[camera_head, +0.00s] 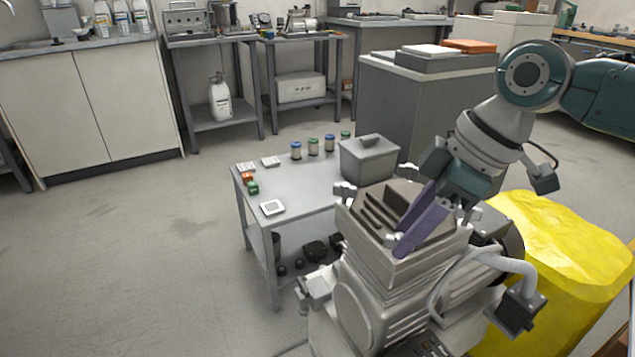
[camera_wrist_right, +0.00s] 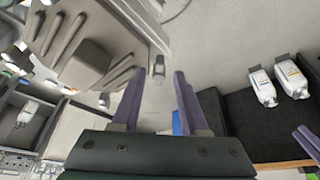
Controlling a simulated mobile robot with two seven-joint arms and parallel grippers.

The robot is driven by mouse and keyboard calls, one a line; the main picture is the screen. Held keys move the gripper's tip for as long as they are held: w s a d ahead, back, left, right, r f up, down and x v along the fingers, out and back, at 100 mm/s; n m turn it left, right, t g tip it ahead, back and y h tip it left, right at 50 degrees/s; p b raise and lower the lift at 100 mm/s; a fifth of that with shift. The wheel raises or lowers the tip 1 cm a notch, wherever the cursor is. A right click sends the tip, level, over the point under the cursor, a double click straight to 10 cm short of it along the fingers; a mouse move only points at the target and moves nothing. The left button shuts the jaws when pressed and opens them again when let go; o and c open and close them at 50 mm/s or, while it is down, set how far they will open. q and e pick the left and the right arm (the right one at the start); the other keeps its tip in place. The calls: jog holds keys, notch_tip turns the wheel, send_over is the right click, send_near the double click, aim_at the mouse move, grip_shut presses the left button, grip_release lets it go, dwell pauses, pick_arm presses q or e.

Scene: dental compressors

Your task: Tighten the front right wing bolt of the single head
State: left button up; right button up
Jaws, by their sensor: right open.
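The grey compressor (camera_head: 385,285) stands at the lower right of the head view, with a ribbed, slotted head (camera_head: 385,215) on top. Small pale wing bolts sit around the head's edge; one (camera_head: 391,240) is at its near side, beside my fingertips. My right gripper (camera_head: 405,238) reaches down from the upper right, its purple fingers over the head's near side. In the right wrist view the fingers (camera_wrist_right: 157,76) are spread, and a small wing bolt (camera_wrist_right: 158,67) shows just beyond the gap between their tips. Contact with it cannot be told. My left gripper is not in view.
A grey side table (camera_head: 305,190) behind the compressor holds a lidded box (camera_head: 369,158), several small jars and cards. A yellow covered mass (camera_head: 560,250) lies right of the compressor. A pale hose (camera_head: 505,262) curves at its right side. Open floor (camera_head: 120,250) is on the left.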

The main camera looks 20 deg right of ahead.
jog(key=shift+w+a+f, duration=0.1)
jog(key=shift+w+f, duration=0.05)
jog(key=shift+f, duration=0.2)
grip_shut()
dwell(0.4)
